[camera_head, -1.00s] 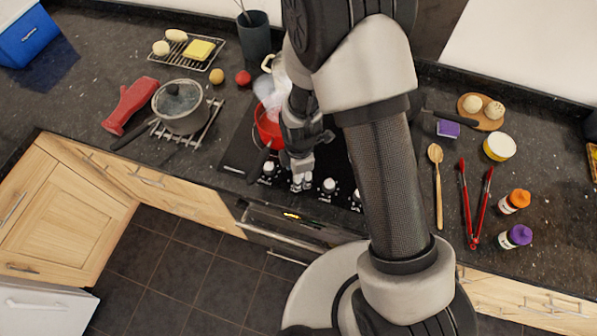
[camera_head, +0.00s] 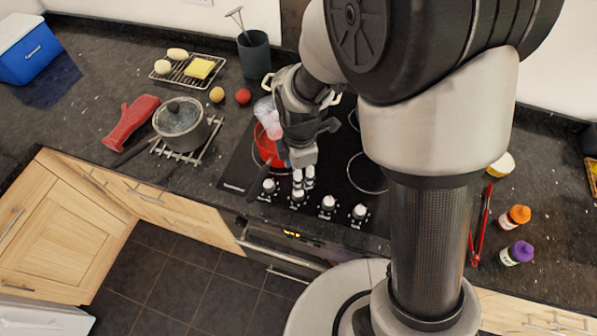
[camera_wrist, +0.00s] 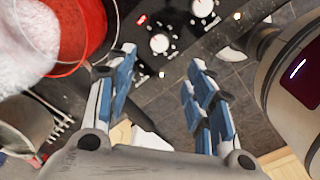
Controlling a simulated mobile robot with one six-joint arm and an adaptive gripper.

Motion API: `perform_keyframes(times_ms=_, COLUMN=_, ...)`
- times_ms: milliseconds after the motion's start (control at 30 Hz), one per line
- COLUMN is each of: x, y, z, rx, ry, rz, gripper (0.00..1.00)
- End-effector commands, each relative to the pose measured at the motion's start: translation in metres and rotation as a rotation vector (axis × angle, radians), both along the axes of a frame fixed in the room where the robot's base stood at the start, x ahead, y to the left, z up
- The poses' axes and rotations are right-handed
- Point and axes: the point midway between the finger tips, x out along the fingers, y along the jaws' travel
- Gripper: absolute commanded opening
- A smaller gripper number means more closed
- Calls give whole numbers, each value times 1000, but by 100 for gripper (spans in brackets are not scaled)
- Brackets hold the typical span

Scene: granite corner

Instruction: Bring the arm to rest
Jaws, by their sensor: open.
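My gripper (camera_head: 304,178) hangs over the front edge of the black cooktop (camera_head: 343,170), by the row of knobs. In the wrist view its blue-padded fingers (camera_wrist: 160,90) are spread apart with nothing between them. The arm's large upper links cover much of the right side of the head view. A red pot (camera_head: 266,148) with whitish steam above it stands on the cooktop just left of the gripper. It also shows in the wrist view (camera_wrist: 84,38), to the left of the fingers, and cannot be seen touching them.
A grey lidded pot (camera_head: 183,125) sits on a rack at left, beside a red mitt (camera_head: 130,122). A utensil holder (camera_head: 254,54) stands at the back. Orange-capped (camera_head: 514,217) and purple-capped (camera_head: 517,253) jars and red tongs (camera_head: 481,225) lie right. Floor (camera_head: 180,275) is clear in front.

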Motion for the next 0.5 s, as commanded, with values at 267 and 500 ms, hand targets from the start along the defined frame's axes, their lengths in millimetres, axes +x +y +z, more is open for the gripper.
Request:
perform_keyframes(times_ms=267, x=0, y=0, z=0, rx=0, ry=0, rz=0, gripper=49)
perform_keyframes(times_ms=500, x=0, y=-3, z=5, rx=4, ry=-8, rz=-34, gripper=49)
